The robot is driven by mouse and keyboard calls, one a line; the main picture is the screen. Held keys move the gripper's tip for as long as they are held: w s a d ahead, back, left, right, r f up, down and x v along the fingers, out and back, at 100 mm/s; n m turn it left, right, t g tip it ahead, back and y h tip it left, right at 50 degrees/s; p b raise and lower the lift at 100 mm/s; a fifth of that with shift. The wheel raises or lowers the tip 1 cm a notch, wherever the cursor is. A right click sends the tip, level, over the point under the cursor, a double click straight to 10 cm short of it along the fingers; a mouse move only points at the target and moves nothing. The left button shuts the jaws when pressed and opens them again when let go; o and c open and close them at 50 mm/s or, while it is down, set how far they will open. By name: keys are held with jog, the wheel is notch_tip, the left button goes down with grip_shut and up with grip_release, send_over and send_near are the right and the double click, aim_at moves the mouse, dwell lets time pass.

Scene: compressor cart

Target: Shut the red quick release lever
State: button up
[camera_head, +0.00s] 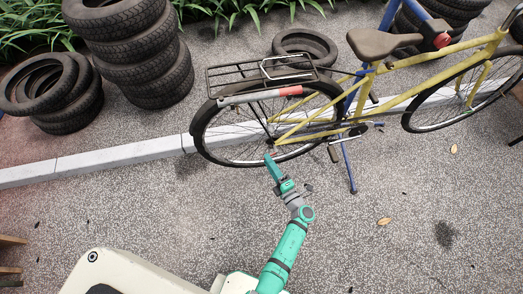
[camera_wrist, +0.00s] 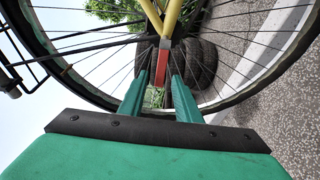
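The yellow bicycle (camera_head: 396,93) is held up by a blue stand, with its rear wheel (camera_head: 197,139) nearest my gripper. My gripper (camera_head: 269,157) reaches up to the hub of this wheel. In the wrist view its two green fingers (camera_wrist: 160,78) are apart. The red quick release lever (camera_wrist: 162,62) is at the hub and shows in the gap between the fingertips. I cannot tell whether either finger touches it. In the head view the lever is too small, and too close to my fingertips, to make out its angle.
Spokes, yellow frame tubes and a black rear rack (camera_head: 228,76) surround the hub. A blue stand leg (camera_head: 348,168) is to the right. Stacked tires (camera_head: 140,60) stand behind, beyond a pale curb (camera_head: 110,156). The speckled ground in front is mostly clear.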

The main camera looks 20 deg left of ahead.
jog(key=x, duration=0.7)
jog(key=shift+c, duration=0.2)
grip_shut()
